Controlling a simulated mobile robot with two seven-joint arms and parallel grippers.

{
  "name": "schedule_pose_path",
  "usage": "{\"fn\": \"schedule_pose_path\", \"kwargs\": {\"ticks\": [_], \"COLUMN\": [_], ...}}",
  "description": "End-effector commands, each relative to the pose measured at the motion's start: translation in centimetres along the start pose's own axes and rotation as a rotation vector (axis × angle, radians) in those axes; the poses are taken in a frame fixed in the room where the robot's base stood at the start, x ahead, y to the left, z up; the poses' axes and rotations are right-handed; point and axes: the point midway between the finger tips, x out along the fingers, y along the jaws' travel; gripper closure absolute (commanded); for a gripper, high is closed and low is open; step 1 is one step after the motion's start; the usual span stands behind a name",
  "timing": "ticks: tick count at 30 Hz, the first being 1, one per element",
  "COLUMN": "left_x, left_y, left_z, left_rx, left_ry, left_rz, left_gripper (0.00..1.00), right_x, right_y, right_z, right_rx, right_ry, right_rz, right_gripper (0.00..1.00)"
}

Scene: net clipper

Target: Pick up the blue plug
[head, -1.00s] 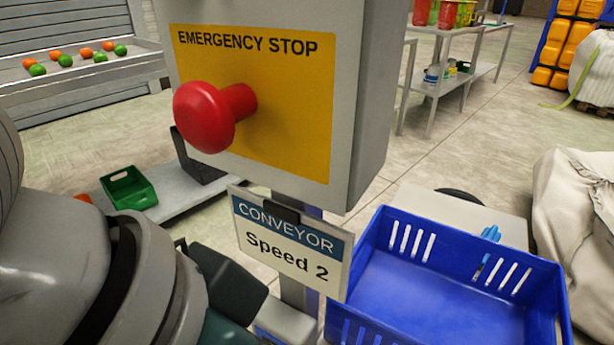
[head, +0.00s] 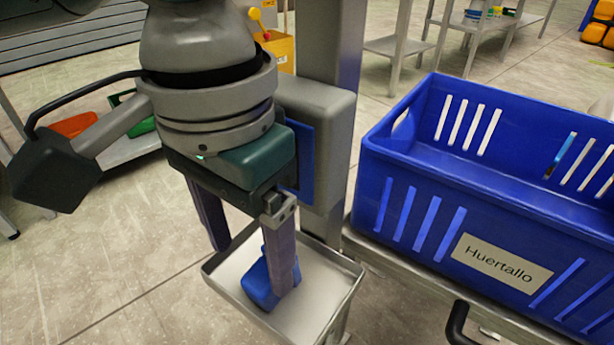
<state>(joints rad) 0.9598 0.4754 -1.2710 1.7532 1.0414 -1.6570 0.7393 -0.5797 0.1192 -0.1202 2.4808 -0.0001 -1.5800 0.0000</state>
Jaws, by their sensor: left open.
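The blue plug (head: 256,286) lies in a shallow pale metal tray (head: 330,290) below the middle of the head view. My left gripper (head: 253,271) reaches down over the tray from above, with its two fingers apart. Its nearer finger stands in front of the plug and hides part of it. The farther finger is up and left of the plug. I cannot tell whether either finger touches it. My right gripper is not in view.
A blue crate labelled Huertallo (head: 400,165) stands right of the tray. A grey post (head: 330,60) rises behind my gripper. Green (head: 140,115) and orange (head: 73,125) bins sit at the left. Floor is clear at lower left.

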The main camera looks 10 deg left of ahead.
Motion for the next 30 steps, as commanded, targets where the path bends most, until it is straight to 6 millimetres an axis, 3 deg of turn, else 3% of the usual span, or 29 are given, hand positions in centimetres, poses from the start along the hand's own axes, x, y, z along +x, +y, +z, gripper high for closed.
{"fn": "schedule_pose_path", "kwargs": {"ticks": [1, 5, 13, 21, 30], "left_x": [1.2, 2.1, 6.2, 6.4, 6.4], "left_y": [0.0, 0.1, 0.3, 0.3, 0.3], "left_z": [0.0, 0.0, -0.1, -0.1, -0.1], "left_rx": [0.001, 0.001, 0.003, 0.003, 0.003], "left_ry": [0.0, 0.001, 0.001, 0.002, 0.002], "left_rz": [0.0, 0.0, 0.001, 0.001, 0.002], "left_gripper": [0.22, 0.22, 0.22, 0.22, 0.55], "right_x": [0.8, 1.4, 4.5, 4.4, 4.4], "right_y": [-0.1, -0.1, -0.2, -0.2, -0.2], "right_z": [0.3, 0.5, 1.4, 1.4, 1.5], "right_rx": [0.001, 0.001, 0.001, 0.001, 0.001], "right_ry": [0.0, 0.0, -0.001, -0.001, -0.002], "right_rz": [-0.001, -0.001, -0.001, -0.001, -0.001], "right_gripper": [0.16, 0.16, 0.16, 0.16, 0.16]}}
